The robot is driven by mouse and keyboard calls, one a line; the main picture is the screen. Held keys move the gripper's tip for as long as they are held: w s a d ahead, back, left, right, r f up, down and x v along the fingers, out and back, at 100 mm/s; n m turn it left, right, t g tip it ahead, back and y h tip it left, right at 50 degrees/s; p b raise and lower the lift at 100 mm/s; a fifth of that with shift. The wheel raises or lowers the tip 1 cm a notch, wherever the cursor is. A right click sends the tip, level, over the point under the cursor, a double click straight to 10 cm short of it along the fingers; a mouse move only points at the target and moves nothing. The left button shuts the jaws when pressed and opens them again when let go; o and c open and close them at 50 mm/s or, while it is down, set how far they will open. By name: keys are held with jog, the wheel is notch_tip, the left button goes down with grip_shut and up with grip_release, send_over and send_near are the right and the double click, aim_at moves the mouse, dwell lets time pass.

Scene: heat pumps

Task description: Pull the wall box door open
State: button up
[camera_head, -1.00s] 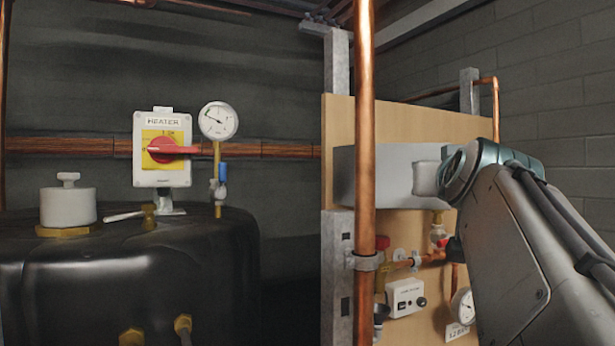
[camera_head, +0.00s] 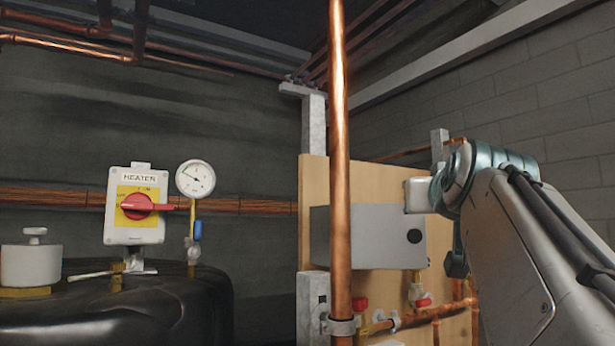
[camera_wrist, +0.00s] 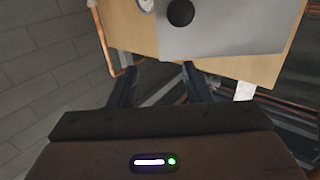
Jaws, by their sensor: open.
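The wall box (camera_head: 380,238) is a grey metal box on a wooden board, with a round dark knob (camera_head: 414,236) near the right edge of its front. No gap at its door shows. In the wrist view the box's grey face (camera_wrist: 235,30) and dark knob (camera_wrist: 180,12) are at the top, beyond the fingers. My gripper (camera_wrist: 158,75) is open and empty, its two dark fingers spread apart and not touching the knob. In the head view my arm is right of the box, and its dark end hangs low beside it; the fingertips are not clear there.
A vertical copper pipe (camera_head: 340,150) stands in front of the box's left part. Red-handled valves (camera_head: 360,304) and pipes are below the box. A heater switch (camera_head: 136,206), a gauge (camera_head: 195,178) and a black tank (camera_head: 150,310) are at left. A block wall (camera_head: 520,100) is at right.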

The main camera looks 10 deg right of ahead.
jog(key=s+d+r, duration=0.5)
jog(key=s+d, duration=0.1)
jog(key=shift+s+r, duration=0.15)
jog(key=shift+s, duration=0.15)
